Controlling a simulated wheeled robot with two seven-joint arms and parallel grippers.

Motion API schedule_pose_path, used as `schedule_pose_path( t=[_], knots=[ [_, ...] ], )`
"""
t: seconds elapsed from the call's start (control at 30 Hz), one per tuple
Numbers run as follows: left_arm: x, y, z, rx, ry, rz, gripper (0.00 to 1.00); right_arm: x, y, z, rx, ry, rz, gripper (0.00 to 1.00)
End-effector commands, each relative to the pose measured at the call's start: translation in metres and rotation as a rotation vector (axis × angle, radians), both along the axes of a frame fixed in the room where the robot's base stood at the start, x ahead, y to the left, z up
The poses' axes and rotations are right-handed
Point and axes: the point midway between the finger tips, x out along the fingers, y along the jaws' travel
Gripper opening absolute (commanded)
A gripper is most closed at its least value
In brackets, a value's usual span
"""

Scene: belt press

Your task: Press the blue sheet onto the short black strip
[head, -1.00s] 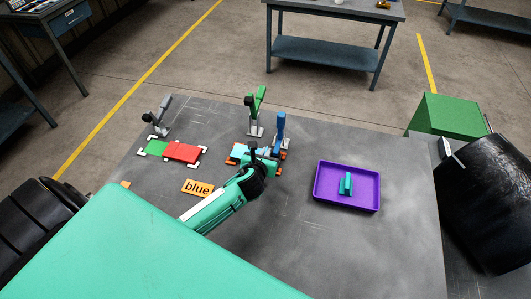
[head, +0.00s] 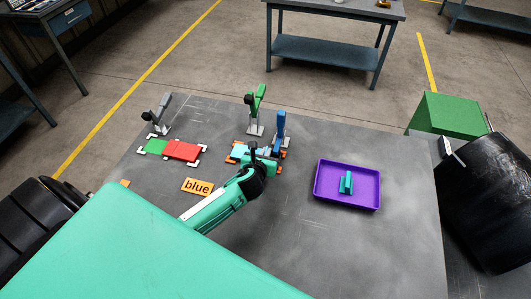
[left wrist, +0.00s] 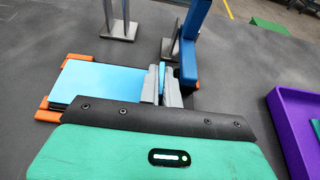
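The light blue sheet (head: 238,152) lies flat between orange corner pieces at the table's middle; it also shows in the left wrist view (left wrist: 95,82). My left gripper (head: 262,160) is low over the sheet's right end. In the left wrist view its grey fingers (left wrist: 162,86) are close together around a thin light blue upright piece, which looks like part of the sheet. The sheet's right end is partly hidden behind the fingers. My right gripper is not in view.
A blue upright clamp (head: 279,128) stands close at the gripper's right, and a green one (head: 256,108) behind. A purple tray (head: 320,190) with a teal block (head: 346,182) is to the right.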

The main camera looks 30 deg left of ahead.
Motion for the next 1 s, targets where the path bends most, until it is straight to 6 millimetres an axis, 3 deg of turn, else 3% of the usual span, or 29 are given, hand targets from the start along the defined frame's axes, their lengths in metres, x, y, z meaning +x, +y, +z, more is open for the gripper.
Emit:
schedule_pose_path(
  t=[0.27,0.3,0.4,0.77,1.0],
  knots=[
    [-0.001,0.0,-0.002,-0.001,0.003,0.0,0.0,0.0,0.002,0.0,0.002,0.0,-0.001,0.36],
    [-0.001,0.0,-0.002,-0.001,0.003,0.0,0.11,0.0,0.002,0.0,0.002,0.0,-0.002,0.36],
    [-0.001,0.0,-0.002,-0.001,0.003,0.0,0.3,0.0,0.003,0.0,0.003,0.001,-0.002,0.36],
    [-0.004,-0.003,0.0,-0.004,0.001,-0.005,0.3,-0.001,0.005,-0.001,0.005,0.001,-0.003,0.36],
    [-0.034,-0.011,0.011,-0.006,0.001,-0.008,0.3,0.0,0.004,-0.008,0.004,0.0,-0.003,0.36]
  ],
)
